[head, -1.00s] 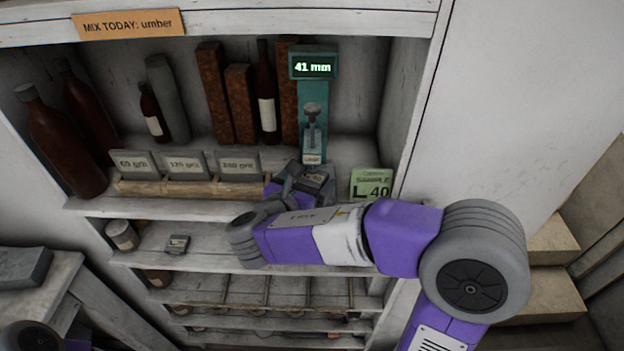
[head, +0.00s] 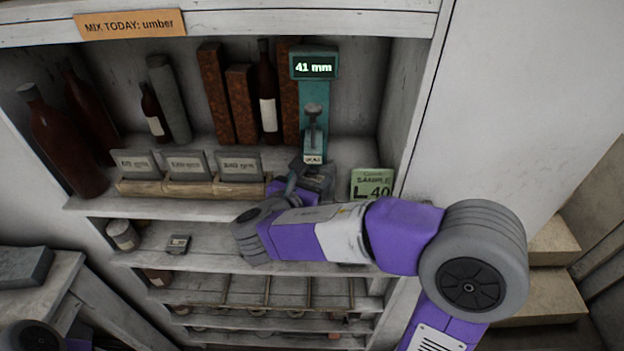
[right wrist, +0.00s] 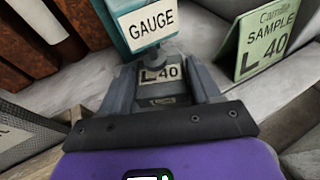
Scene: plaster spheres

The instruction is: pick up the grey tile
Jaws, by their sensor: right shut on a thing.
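My right gripper (head: 314,177) is shut on a small grey tile at the foot of the teal gauge (head: 313,110). In the right wrist view the tile (right wrist: 148,92) sits between the two dark fingers (right wrist: 163,88), with an "L 40" label facing me. It is right under the gauge's "GAUGE" plate; I cannot tell whether they touch. The gauge display reads 41 mm. Another small grey labelled block (head: 178,244) lies on the shelf below, to the left. My left gripper is out of view.
A green "SAMPLE L 40" card (head: 372,184) stands just right of the gripper. Grit plates in a wooden rack (head: 190,188) stand to the left. Bottles (head: 62,140) and rusty bars (head: 214,95) line the back. The cabinet's side wall (head: 408,110) is close on the right.

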